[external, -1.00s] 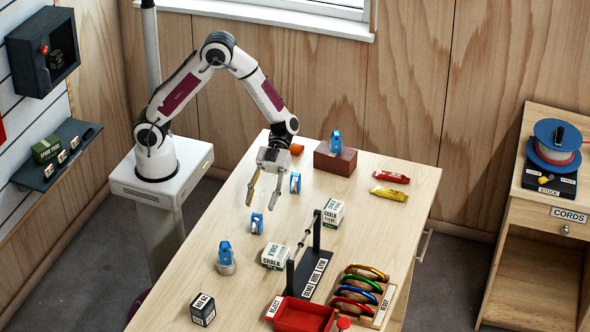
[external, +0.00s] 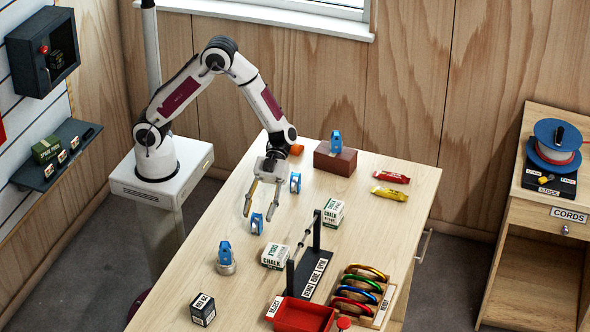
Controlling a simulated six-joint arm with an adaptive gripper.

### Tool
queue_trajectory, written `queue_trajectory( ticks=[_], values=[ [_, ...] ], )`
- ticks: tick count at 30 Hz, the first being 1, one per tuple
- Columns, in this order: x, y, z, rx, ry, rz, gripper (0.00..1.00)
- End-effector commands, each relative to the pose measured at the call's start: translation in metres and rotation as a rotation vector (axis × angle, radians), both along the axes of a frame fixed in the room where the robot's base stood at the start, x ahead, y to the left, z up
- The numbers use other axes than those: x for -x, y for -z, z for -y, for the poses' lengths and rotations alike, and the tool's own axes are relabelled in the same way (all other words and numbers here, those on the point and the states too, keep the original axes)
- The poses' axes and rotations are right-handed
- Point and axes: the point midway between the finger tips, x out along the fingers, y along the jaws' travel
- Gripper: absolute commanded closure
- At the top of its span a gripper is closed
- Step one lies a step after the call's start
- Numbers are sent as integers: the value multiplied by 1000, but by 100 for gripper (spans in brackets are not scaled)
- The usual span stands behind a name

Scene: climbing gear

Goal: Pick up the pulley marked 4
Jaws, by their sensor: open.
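Several blue pulleys are on the wooden table; their numbers are too small to read, so I cannot tell which is marked 4. One pulley (external: 257,224) stands on the tabletop close by my gripper (external: 259,215). My gripper points down, open and empty, with its fingertips on either side of that pulley in the picture; I cannot tell their exact height. Another pulley (external: 295,183) stands just right of the gripper. A third (external: 225,252) sits on a round grey base (external: 226,268) at the left. One more (external: 336,142) sits on the brown block (external: 335,160) at the back.
Chalk boxes (external: 275,256) (external: 333,213) and a black rack with a bar (external: 316,270) stand right of the near pulley. A red tray (external: 303,316) and coloured rings (external: 359,290) are in front. A dark box (external: 203,310) stands front left. Bars (external: 391,177) lie back right.

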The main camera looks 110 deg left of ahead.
Motion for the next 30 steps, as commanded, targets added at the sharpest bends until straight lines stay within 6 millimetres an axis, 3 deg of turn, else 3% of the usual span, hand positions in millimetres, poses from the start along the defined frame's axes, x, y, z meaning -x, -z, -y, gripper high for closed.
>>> queue_trajectory(
  ticks=[12,29,30],
  values=[
    [-7,13,36,0,1,1,59],
    [-8,14,37,0,0,0,59],
    [-8,14,37,0,0,0,69]
  ],
)
